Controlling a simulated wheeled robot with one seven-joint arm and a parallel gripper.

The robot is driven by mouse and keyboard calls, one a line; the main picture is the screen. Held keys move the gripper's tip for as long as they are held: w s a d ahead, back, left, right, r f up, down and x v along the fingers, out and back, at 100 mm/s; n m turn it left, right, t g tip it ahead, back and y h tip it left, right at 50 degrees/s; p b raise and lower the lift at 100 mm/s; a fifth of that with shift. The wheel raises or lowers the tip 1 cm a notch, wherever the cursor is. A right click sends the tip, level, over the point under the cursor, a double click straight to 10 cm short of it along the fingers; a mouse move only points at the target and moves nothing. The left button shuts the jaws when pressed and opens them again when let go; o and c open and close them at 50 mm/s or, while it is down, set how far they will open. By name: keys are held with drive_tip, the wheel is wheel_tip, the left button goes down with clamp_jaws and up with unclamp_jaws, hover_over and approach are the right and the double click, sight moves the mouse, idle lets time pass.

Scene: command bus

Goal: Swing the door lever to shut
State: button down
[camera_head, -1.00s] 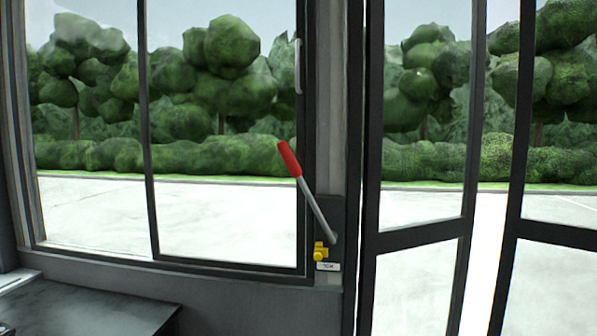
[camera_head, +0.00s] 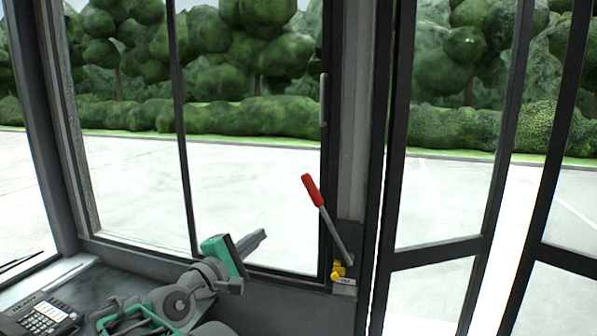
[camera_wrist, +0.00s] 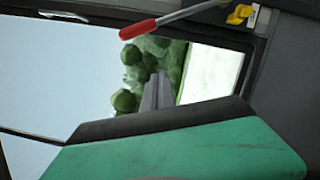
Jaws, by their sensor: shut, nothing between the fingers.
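The door lever has a red grip (camera_head: 312,190) and a grey shaft (camera_head: 337,235). It leans up and to the left from a dark mount on the post beside the door. A yellow part (camera_head: 338,270) and a small white label (camera_head: 345,281) sit at its base. My gripper (camera_head: 262,236) is shut and empty, left of and below the red grip, apart from the lever. In the wrist view, the gripper's fingers (camera_wrist: 156,88) are together, and the red grip (camera_wrist: 138,30) and yellow part (camera_wrist: 240,14) lie beyond them near the top.
The glazed folding door (camera_head: 440,250) stands right of the post, with a bright gap between its panels. A large window (camera_head: 250,180) with a dark frame is behind my arm. A keypad device (camera_head: 40,315) sits on the dark ledge at lower left.

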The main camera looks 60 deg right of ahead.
drive_tip(key=s+d+r+p, duration=0.2)
drive_tip(key=d+p, duration=0.2)
drive_tip(key=d, duration=0.2)
drive_tip(key=s+d+r+p, duration=0.3)
drive_tip(key=d+p, duration=0.2)
drive_tip(key=d, duration=0.1)
drive_tip(key=shift+d+r+n+g+h, duration=0.15)
drive_tip(key=shift+r+n+g+h, duration=0.15)
drive_tip(key=shift+g, duration=0.1)
